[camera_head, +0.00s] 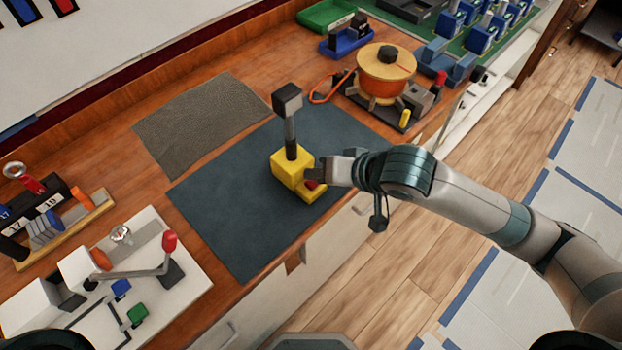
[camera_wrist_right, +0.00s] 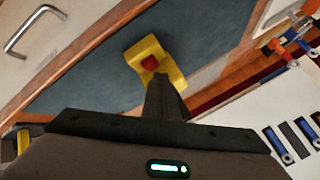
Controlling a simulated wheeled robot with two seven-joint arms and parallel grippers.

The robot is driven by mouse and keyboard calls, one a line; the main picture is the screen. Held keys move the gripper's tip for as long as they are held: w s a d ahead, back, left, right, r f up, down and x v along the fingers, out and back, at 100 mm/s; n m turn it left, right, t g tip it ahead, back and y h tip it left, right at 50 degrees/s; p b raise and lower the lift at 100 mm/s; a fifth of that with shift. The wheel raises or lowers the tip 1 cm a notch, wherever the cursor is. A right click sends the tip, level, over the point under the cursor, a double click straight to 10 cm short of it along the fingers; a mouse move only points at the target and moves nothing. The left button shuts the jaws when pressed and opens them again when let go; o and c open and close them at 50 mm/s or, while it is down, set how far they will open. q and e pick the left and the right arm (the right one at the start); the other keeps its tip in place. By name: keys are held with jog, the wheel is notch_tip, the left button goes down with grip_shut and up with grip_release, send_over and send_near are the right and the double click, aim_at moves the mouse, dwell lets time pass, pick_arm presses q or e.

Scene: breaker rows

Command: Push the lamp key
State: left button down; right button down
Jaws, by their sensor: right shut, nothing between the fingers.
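A yellow block (camera_head: 288,171) stands on the dark blue mat (camera_head: 233,200), with an upright black post topped by a dark grey cube (camera_head: 287,99). A red key (camera_head: 311,184) sits on the block's low step, on the side toward my right arm. In the right wrist view the red key (camera_wrist_right: 149,62) shows on the yellow block (camera_wrist_right: 172,67), just beyond my fingertips. My right gripper (camera_head: 322,172) is shut and empty, right at the key. I cannot tell whether it touches or presses it. My left gripper is out of view.
A grey-brown mat (camera_head: 200,120) lies behind. A white panel with a red-knobbed lever (camera_head: 169,242) is at the front left. The counter's front edge runs under my right arm.

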aim_at(316, 189)
jog(key=shift+f+p, duration=0.3)
jog(key=shift+f, duration=0.5)
dwell(1.0)
jog(key=shift+r+p, duration=0.85)
jog(key=shift+p, duration=0.3)
notch_tip(316, 189, up, 6)
jog(key=p, duration=0.7)
